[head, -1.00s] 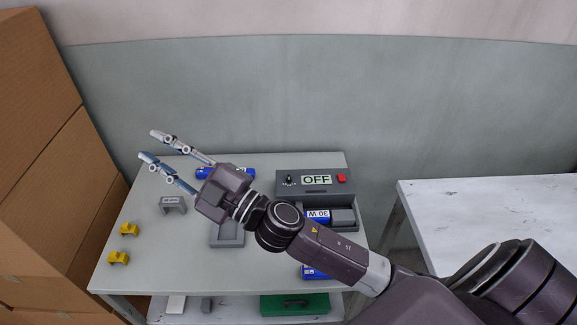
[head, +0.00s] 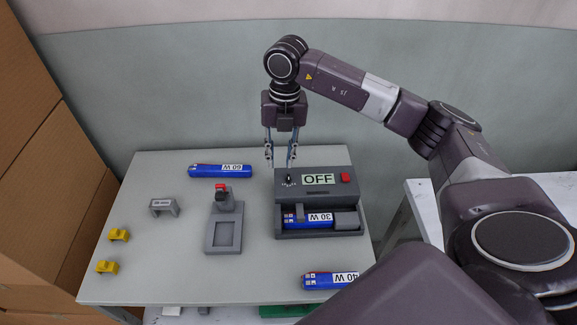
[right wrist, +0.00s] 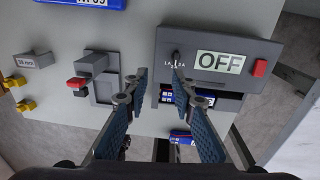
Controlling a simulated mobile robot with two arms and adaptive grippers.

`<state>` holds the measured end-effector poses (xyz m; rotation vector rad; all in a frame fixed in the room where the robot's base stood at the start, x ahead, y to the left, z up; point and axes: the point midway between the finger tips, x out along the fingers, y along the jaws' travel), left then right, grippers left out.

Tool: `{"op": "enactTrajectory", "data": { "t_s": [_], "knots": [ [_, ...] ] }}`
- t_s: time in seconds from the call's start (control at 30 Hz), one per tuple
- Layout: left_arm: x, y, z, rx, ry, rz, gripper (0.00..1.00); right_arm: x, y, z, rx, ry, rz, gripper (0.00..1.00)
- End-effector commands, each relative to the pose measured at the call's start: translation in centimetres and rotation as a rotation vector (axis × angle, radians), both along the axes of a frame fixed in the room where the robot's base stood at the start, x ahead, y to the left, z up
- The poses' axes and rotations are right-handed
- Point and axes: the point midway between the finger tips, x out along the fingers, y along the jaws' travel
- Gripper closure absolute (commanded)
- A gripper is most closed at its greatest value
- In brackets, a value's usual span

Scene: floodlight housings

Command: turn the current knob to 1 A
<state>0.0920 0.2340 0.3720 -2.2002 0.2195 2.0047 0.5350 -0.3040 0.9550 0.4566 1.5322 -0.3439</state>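The current knob (head: 290,177) is a small black knob with a white pointer on the left part of a grey power unit (head: 333,187). The unit's display reads OFF, with a red button (head: 345,177) to its right. The knob (right wrist: 176,57) also shows in the right wrist view, above a row of small markings ending in A; its exact setting is too small to tell. My right gripper (head: 280,166) is open and empty, pointing down over the unit's left end, its fingers on either side of the knob in the head view. My left gripper is not in view.
A blue 30 W module (head: 308,219) lies in the unit's lower bay. Blue 60 W (head: 220,171) and 40 W (head: 330,280) modules lie on the table. A grey fixture with a red part (head: 222,233), a grey bracket (head: 164,207) and yellow clips (head: 118,235) stand left.

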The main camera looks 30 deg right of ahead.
Motion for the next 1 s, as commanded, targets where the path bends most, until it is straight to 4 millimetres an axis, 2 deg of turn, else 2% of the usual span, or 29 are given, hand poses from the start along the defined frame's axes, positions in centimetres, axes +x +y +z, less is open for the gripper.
{"op": "enactTrajectory", "data": {
  "t_s": [0.07, 0.17, 0.6, 0.73, 1.0],
  "knots": [
    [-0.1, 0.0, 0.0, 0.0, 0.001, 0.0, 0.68, -0.2, -1.6, 0.4, -0.047, 0.014, -0.028, 0.76],
    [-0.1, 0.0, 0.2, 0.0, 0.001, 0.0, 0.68, -0.4, -2.4, 0.0, -0.07, 0.024, -0.043, 0.76],
    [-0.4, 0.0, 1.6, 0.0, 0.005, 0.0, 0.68, -0.4, -2.4, -6.3, -0.069, 0.024, -0.04, 0.76],
    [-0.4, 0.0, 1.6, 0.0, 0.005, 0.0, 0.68, -0.4, -2.3, -7.1, -0.068, 0.023, -0.04, 0.76],
    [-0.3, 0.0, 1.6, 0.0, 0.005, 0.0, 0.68, -0.3, -2.3, -7.2, -0.067, 0.022, -0.039, 0.77]
  ]
}}
